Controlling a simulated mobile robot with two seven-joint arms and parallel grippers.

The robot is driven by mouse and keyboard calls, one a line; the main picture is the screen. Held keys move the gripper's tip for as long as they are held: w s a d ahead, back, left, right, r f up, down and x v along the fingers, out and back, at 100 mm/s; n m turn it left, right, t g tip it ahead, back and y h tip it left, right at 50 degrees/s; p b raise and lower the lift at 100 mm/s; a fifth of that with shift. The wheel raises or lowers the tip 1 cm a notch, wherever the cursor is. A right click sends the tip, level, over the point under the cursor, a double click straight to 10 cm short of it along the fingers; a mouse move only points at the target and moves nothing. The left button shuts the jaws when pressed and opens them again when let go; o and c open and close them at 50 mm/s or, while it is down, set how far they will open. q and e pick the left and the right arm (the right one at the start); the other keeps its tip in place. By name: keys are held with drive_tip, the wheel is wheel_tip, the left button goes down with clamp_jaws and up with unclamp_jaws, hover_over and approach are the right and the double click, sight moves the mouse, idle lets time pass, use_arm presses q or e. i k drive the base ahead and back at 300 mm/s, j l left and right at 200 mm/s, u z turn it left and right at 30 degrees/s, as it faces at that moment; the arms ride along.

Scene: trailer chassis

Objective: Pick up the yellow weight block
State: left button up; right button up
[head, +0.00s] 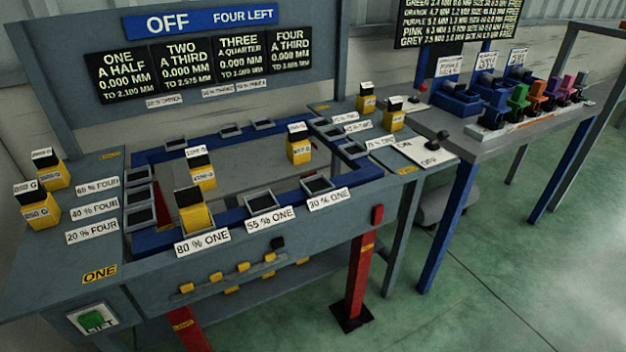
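Several yellow weight blocks with black tops and white labels are in the head view, so I cannot tell which one is meant. Two blocks, a rear one (55,176) and a front one (40,214), stand on the left end of the grey bench. One block (195,217) stands on the blue frame's front rail by the "80 % ONE" label. Another (203,177) stands behind it, and one (299,152) stands towards the frame's right. Two more, a rear one (366,104) and a front one (393,121), stand on the bench's right end. Neither gripper is in view.
The blue frame (262,212) has several empty dark square sockets. A sign board (215,20) reading "OFF" rises behind the bench. A second table (540,128) at right carries coloured parts. A red post (361,275) stands at the bench's front. Green floor (500,270) is open at right.

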sight(299, 146)
drive_tip(key=i+l, duration=0.25)
drive_tip(key=l, duration=0.2)
drive_tip(key=i+l, duration=0.3)
drive_tip(key=i+l+u, duration=0.1)
drive_tip(key=l, duration=0.2)
drive_tip(key=i+l, duration=0.2)
drive_tip(key=i+l+u, duration=0.15)
drive_tip(key=l, duration=0.2)
